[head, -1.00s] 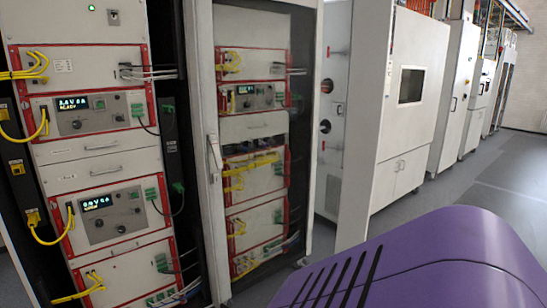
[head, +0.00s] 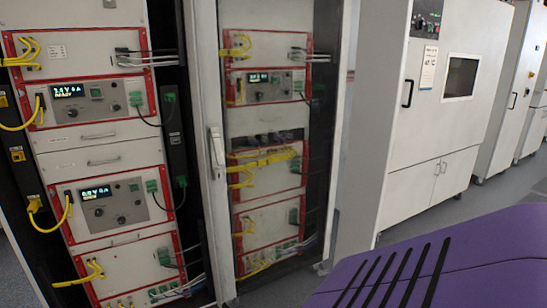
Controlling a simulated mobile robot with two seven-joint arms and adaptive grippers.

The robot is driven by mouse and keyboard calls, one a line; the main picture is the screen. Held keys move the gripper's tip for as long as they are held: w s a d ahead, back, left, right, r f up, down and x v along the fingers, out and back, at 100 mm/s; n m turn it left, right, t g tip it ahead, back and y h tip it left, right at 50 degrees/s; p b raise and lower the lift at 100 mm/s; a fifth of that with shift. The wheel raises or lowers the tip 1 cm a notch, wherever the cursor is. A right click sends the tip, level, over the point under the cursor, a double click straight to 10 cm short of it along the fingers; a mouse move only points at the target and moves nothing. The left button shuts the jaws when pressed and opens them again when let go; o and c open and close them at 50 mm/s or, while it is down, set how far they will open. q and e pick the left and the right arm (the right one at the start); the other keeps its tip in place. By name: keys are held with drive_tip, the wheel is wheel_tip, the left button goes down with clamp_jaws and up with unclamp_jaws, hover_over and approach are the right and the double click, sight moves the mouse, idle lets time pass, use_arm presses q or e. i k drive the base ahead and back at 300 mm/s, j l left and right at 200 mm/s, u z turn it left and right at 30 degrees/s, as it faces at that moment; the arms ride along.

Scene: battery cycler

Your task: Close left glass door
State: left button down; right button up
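In the head view, a battery cycler cabinet stands at the left with two bays. The left bay (head: 90,160) shows its instruments clearly, with no glass pane seen in front of them. The left glass door cannot be made out in this view. The right bay looks dimmer, behind a glass door (head: 265,205) in a white frame. This door sits flush with the cabinet and looks shut. A white upright handle (head: 215,150) is on its left frame post. Neither of my grippers is in view.
A white oven-like cabinet (head: 430,115) with a small dark window stands to the right of the cycler. More white cabinets (head: 515,85) line up beyond it. Yellow cables (head: 30,115) hang at the left bay's front. Grey floor (head: 470,200) shows at the right.

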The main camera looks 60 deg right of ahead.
sight(384, 26)
drive_tip(key=k+l, duration=0.1)
drive_tip(key=l, duration=0.35)
drive_tip(key=k+l, duration=0.1)
drive_tip(key=l, duration=0.35)
drive_tip(key=k+l, duration=0.15)
drive_tip(key=l, duration=0.3)
drive_tip(key=k+l, duration=0.1)
drive_tip(key=l, duration=0.35)
drive_tip(key=k+l, duration=0.1)
drive_tip(key=l, duration=0.35)
drive_tip(key=k+l, duration=0.1)
drive_tip(key=l, duration=0.35)
drive_tip(key=k+l, duration=0.1)
drive_tip(key=l, duration=0.35)
drive_tip(key=k+l, duration=0.1)
drive_tip(key=l, duration=0.35)
